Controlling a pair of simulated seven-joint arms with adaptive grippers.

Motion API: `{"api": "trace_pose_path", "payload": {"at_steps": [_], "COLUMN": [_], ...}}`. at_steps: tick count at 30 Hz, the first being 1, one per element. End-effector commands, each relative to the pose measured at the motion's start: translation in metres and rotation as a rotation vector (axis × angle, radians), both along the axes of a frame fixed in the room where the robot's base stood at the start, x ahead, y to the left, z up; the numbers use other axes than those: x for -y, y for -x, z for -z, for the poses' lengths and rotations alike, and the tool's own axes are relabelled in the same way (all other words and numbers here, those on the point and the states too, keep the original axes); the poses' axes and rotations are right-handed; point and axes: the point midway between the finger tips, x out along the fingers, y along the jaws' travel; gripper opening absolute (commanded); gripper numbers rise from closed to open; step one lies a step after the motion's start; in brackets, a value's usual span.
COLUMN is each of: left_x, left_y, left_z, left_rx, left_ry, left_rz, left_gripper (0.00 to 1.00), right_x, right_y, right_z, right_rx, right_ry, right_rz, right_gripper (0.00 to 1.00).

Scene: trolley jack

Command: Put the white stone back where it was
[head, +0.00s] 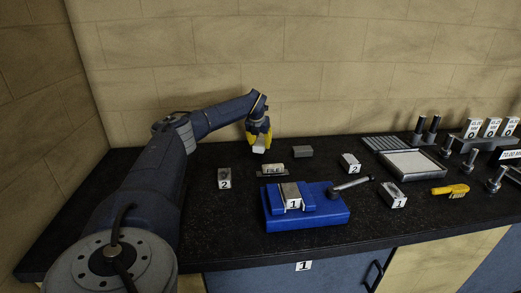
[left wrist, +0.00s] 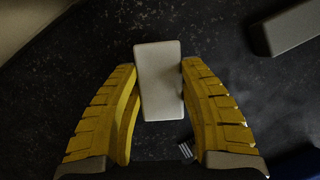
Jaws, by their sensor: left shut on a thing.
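The white stone (head: 260,146) is a small pale rectangular block. My left gripper (head: 259,138), with yellow fingers, is shut on it and holds it over the back left part of the black bench top. In the left wrist view the white stone (left wrist: 158,82) sits upright in the picture between the two ridged yellow fingers. How far it is above the bench is hard to tell. My right gripper is not in view.
A grey block (head: 302,151) lies right of the held stone, and a FILE label (head: 272,169) stands below it. Blocks marked 2 (head: 224,178) and (head: 350,163), a blue vise (head: 310,220), a tray (head: 410,164) and a yellow brush (head: 450,190) are on the bench. The back wall is close behind.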

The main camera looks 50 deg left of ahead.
Motion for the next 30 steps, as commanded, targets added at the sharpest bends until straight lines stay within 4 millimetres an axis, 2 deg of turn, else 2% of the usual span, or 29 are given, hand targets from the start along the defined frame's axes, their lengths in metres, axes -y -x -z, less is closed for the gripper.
{"api": "trace_pose_path", "payload": {"at_steps": [7, 20, 21, 25, 30], "left_x": [0.0, 0.0, 0.0, 0.0, 0.0], "left_y": [0.0, 0.0, 0.0, 0.0, 0.0], "left_z": [0.03, 0.035, 0.035, 0.035, 0.035], "left_rx": [-0.001, 0.0, 0.0, 0.0, 0.0], "left_ry": [0.001, 0.0, 0.0, 0.0, 0.0], "left_rz": [0.0, 0.001, 0.001, 0.001, 0.001], "left_gripper": [0.05, 0.05, 0.47, 0.62, 0.63], "right_x": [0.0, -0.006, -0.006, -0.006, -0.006], "right_y": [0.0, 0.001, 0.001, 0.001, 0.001], "right_z": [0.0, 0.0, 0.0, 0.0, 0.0], "right_rx": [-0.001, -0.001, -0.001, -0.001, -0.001], "right_ry": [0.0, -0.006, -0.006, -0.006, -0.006], "right_rz": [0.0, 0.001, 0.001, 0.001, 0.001], "right_gripper": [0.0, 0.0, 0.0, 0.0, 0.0]}}
